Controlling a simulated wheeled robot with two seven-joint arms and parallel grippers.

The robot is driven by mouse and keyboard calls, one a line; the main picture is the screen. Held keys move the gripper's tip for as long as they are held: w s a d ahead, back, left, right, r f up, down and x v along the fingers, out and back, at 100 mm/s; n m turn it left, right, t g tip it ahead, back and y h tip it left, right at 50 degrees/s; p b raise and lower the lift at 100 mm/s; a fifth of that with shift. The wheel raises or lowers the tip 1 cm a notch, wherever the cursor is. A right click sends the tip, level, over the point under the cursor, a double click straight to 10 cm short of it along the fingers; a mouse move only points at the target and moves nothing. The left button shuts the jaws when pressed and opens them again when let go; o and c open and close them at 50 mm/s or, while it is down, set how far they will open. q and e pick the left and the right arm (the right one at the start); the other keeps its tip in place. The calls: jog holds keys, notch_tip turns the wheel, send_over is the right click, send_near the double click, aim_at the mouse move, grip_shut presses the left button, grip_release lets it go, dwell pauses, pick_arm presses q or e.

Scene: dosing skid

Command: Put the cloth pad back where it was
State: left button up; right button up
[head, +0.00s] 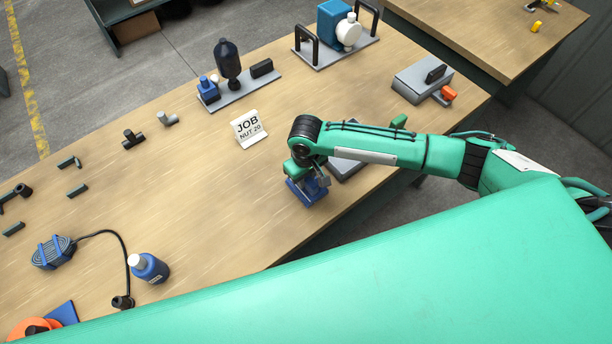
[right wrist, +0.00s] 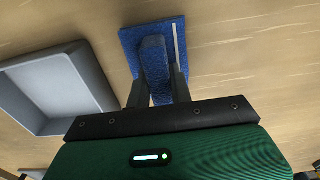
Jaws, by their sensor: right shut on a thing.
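The blue cloth pad (head: 303,193) is at the front edge area of the wooden bench in the head view, below my right wrist. In the right wrist view the pad (right wrist: 129,40) is a flat blue piece with a raised ridge and a pale strip along one side. My right gripper (right wrist: 159,75) is shut on the ridge, one finger on each side. In the head view my right gripper (head: 309,178) partly covers the pad. I cannot tell whether the pad touches the bench. My left gripper is not in view.
A grey tray (right wrist: 38,118) lies just beside the pad, partly under my arm in the head view. A "JOB NUT 20" sign (head: 248,129) stands behind. A blue bottle (head: 149,268), corded block (head: 53,252) and small fittings lie left. The bench between is clear.

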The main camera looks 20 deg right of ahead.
jog(key=shift+f, duration=0.1)
jog(key=o, duration=0.9)
notch_tip(320, 180, up, 12)
jog(key=shift+r+b, duration=0.15)
jog(key=shift+b, duration=0.65)
jog(key=shift+a, duration=0.1)
